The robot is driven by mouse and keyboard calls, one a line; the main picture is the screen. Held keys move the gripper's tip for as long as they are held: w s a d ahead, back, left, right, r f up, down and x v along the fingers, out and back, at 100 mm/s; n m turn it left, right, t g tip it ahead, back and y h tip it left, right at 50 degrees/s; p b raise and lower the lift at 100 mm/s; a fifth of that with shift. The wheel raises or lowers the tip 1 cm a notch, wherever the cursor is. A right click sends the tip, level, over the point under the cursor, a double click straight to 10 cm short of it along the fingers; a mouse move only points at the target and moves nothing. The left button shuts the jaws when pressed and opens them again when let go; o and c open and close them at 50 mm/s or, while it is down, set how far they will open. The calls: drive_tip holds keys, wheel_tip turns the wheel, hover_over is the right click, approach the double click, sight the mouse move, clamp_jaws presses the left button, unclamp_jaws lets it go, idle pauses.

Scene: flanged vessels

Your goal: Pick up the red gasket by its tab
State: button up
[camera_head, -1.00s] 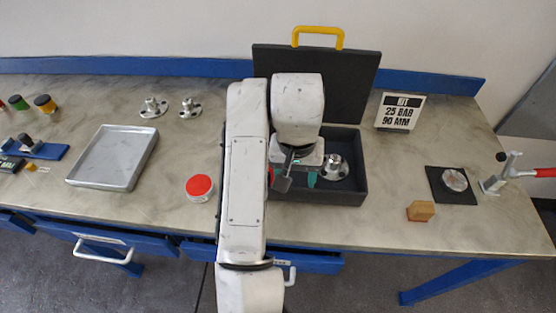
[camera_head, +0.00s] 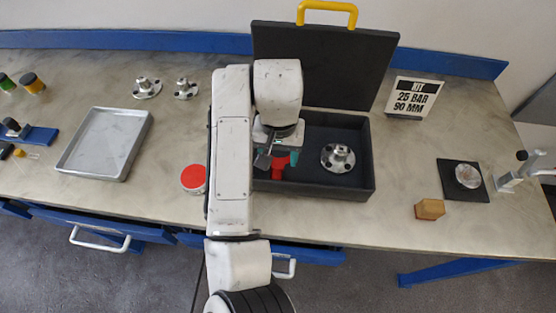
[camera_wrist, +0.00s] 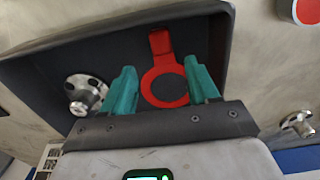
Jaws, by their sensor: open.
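The red gasket is a flat ring with a tab, lying in the dark open case (camera_head: 372,165). In the wrist view the gasket (camera_wrist: 161,58) shows between my two teal fingers, with its tab pointing up the picture toward the case wall. In the head view only part of the red gasket (camera_head: 279,175) shows beside my arm; the rest is hidden. My gripper (camera_wrist: 162,84) is open, its fingers on either side of the ring, apart from it. In the head view my gripper (camera_head: 277,157) is over the left part of the case, mostly covered by my arm.
A metal flange (camera_head: 338,158) stands in the right of the case. The raised lid (camera_head: 325,65) is behind. A red-topped tub (camera_head: 193,178) stands just left of my arm, a wooden block (camera_head: 430,209) to the right. A kit sign (camera_head: 411,97) stands behind right.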

sight(277, 168)
drive_tip(key=f, duration=0.2)
drive_tip(key=f+p, duration=0.1)
drive_tip(key=f, duration=0.2)
drive_tip(key=shift+s+a, duration=0.15)
drive_tip(key=shift+a, duration=0.05)
drive_tip(key=c, duration=0.9)
drive_tip(key=shift+r, duration=0.15)
